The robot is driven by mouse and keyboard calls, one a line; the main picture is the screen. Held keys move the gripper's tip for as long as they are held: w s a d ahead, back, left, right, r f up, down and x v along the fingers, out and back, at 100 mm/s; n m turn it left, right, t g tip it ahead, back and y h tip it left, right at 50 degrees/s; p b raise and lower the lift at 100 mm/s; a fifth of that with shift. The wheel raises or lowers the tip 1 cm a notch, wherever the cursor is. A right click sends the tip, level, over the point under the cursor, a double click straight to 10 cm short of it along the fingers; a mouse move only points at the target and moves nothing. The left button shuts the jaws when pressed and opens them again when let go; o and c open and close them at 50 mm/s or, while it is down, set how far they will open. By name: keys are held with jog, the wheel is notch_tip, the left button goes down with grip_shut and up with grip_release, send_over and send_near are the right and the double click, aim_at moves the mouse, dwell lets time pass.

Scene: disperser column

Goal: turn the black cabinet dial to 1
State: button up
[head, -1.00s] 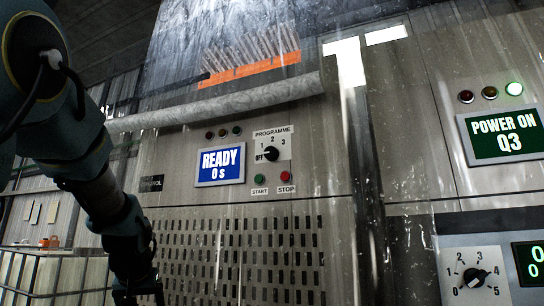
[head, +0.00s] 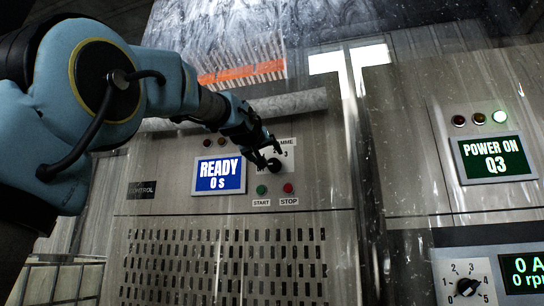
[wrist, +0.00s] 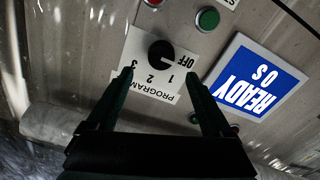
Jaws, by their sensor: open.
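The black dial (head: 274,166) sits on the white PROGRAMME label plate of the cabinet. In the head view my gripper partly covers it. In the wrist view, which shows the panel upside down, the dial (wrist: 160,53) is clear and its light mark appears to face OFF. The numbers 1, 2 and 3 are printed around it. My gripper (wrist: 160,75) is open and empty, its fingertips on either side of the dial in the picture. The tips appear short of the dial; contact cannot be told. In the head view my gripper (head: 267,155) reaches the plate from the upper left.
A green START button (head: 261,189) and a red STOP button (head: 288,187) sit just below the dial. A blue READY 0 s display (head: 219,175) is to the left. Another numbered dial (head: 467,287) is on the right cabinet. A grey roll-like ledge (head: 290,104) runs above.

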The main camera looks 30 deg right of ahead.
aim_at(272, 163)
jog(key=p+x, duration=0.2)
jog(key=x, duration=0.4)
jog(key=shift+w+d+p, duration=0.1)
jog(key=shift+w+p, duration=0.15)
jog(key=shift+p, duration=0.1)
grip_shut()
dwell(0.3)
